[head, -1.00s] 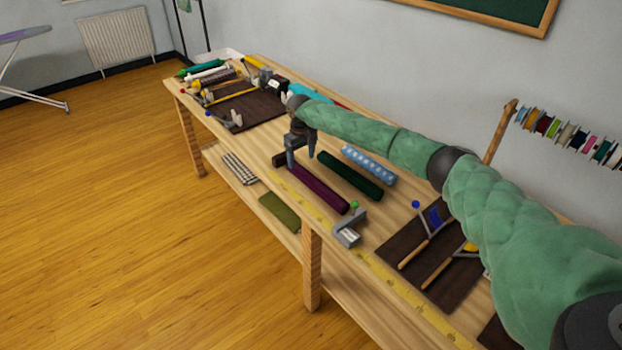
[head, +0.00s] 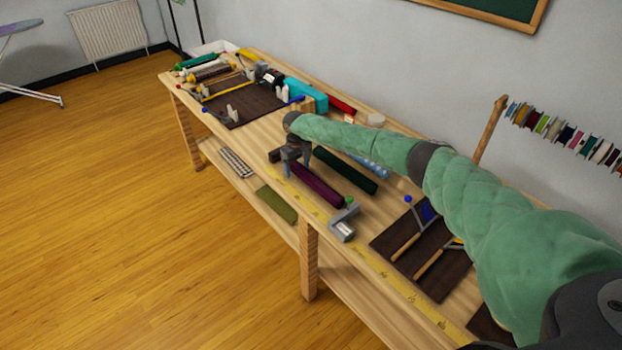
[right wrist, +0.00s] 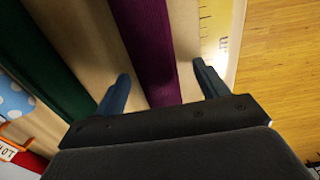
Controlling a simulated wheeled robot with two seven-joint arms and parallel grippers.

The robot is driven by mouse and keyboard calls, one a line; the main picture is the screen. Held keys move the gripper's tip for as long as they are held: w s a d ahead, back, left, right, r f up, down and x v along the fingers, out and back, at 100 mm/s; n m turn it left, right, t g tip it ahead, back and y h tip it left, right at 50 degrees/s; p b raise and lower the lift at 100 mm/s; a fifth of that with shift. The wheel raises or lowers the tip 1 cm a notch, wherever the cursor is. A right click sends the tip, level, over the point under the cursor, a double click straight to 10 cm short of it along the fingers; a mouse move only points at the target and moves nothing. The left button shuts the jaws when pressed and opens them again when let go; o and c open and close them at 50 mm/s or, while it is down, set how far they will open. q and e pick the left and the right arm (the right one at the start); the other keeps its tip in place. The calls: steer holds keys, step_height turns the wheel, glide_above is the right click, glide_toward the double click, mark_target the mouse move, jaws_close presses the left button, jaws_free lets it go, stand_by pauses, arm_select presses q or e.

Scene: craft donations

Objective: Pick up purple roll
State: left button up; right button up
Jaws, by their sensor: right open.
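The purple roll (head: 318,185) lies on the wooden table, between the yellow measuring tape and a dark green roll. My right gripper (head: 294,170) is over the far end of the purple roll, pointing down. In the right wrist view the purple roll (right wrist: 147,45) runs between the two open fingers of the right gripper (right wrist: 165,82), with a gap on each side. The gripper hides part of the roll in the head view. My left gripper is not in view.
The dark green roll (head: 346,172) lies close beside the purple one, with a light blue dotted roll (head: 372,168) beyond it. A grey clamp (head: 343,227) stands near the purple roll's near end. Dark mats with tools lie on both sides along the table.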

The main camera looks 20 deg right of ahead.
steer(key=shift+f, duration=0.1)
steer(key=c, duration=1)
steer(key=shift+c, duration=0.8)
